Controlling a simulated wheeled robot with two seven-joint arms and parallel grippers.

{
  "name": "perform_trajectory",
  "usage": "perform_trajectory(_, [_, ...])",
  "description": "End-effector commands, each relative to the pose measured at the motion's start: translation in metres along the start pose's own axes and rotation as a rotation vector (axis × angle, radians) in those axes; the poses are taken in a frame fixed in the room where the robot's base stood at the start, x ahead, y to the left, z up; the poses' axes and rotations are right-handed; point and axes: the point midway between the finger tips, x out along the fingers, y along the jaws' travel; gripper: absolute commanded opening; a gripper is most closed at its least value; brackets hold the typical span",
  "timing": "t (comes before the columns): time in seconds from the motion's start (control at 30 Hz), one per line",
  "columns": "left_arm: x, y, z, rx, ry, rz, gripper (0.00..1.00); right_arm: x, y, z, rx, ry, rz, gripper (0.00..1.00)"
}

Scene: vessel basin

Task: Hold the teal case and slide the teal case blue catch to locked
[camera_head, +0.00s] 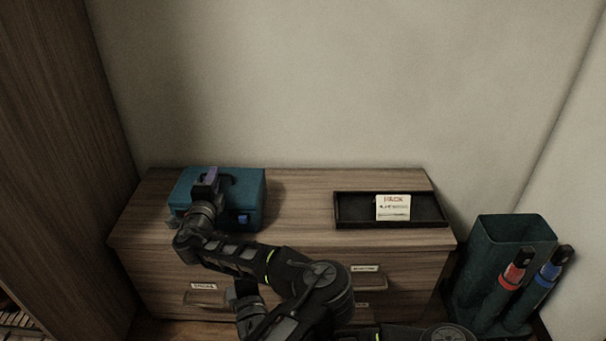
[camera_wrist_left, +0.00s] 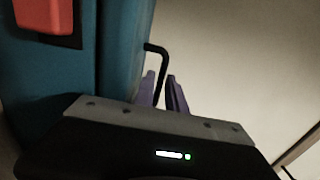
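The teal case (camera_head: 255,182) stands on the left part of the dresser top, with a dark handle on its lid. Its blue catch (camera_head: 243,219) is on the front face, right of my arm; its exact position is hard to read. My left gripper (camera_head: 209,177) is over the lid at the handle. In the left wrist view its purple fingers (camera_wrist_left: 163,90) are close together around the black handle (camera_wrist_left: 158,50), beside the teal case wall (camera_wrist_left: 122,40). A red part (camera_wrist_left: 50,15) shows on the case there. My right gripper is not in view.
A black tray (camera_head: 360,222) holding a printed card (camera_head: 393,207) lies on the right of the wooden dresser (camera_head: 300,227). A dark teal bin (camera_head: 515,228) with red-banded and blue-banded tools stands right of it. The dresser top between case and tray is clear.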

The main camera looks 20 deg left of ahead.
Motion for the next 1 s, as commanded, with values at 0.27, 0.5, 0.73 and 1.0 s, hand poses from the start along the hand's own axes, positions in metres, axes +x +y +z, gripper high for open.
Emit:
perform_trajectory(0.27, [0.000,0.000,-0.001,0.000,0.003,0.000,0.34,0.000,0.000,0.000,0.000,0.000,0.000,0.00])
perform_trajectory(0.5, [-0.001,0.000,-0.002,-0.001,0.003,0.000,0.34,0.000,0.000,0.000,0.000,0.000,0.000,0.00])
perform_trajectory(0.73, [-0.022,0.000,-0.001,-0.002,0.002,0.000,0.34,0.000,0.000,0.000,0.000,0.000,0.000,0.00])
perform_trajectory(1.0, [-0.081,0.001,0.000,-0.002,-0.002,0.002,0.34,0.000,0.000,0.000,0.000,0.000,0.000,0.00])
